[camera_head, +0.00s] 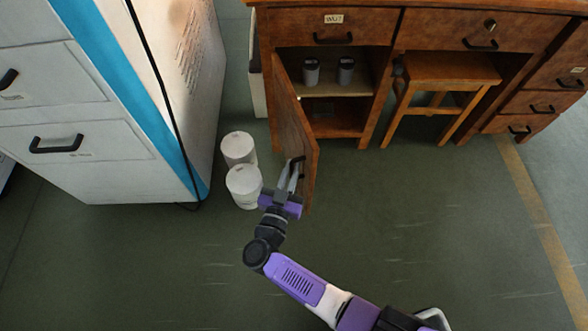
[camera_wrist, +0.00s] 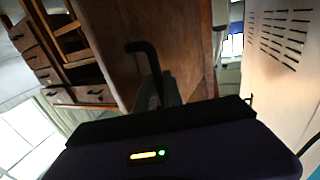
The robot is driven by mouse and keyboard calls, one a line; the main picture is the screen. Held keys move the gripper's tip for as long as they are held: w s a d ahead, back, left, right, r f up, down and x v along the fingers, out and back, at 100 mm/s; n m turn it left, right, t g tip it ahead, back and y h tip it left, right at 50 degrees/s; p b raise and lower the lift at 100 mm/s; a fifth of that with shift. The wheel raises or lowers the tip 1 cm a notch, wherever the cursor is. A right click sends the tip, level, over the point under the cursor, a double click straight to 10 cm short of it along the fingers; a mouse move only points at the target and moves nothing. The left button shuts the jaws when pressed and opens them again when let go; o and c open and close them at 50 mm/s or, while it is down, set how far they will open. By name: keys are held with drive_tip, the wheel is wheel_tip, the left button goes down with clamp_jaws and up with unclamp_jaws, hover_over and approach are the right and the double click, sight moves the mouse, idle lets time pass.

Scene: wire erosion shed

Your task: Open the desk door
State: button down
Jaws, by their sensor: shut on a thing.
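The wooden desk door (camera_head: 297,137) stands swung wide open on its left side, baring the cupboard's shelf (camera_head: 325,87) and lower space. The door also fills the middle of the wrist view (camera_wrist: 185,45). My gripper (camera_head: 294,172) is at the door's outer face, shut on its black handle (camera_head: 297,160). In the wrist view the bent black handle (camera_wrist: 142,47) rises from between the fingers, which are partly hidden by the gripper body.
Two white canisters (camera_head: 243,183) stand on the floor left of the door, close to my gripper. A white cabinet (camera_head: 95,110) is farther left. A wooden stool (camera_head: 450,70) stands under the desk (camera_head: 360,27). The floor (camera_head: 420,215) in front is clear.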

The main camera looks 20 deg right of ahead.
drive_tip(key=shift+w+r, duration=0.1)
drive_tip(key=c, duration=1.5)
unclamp_jaws()
drive_tip(key=shift+p+v, duration=0.65)
drive_tip(key=shift+v, duration=3.3)
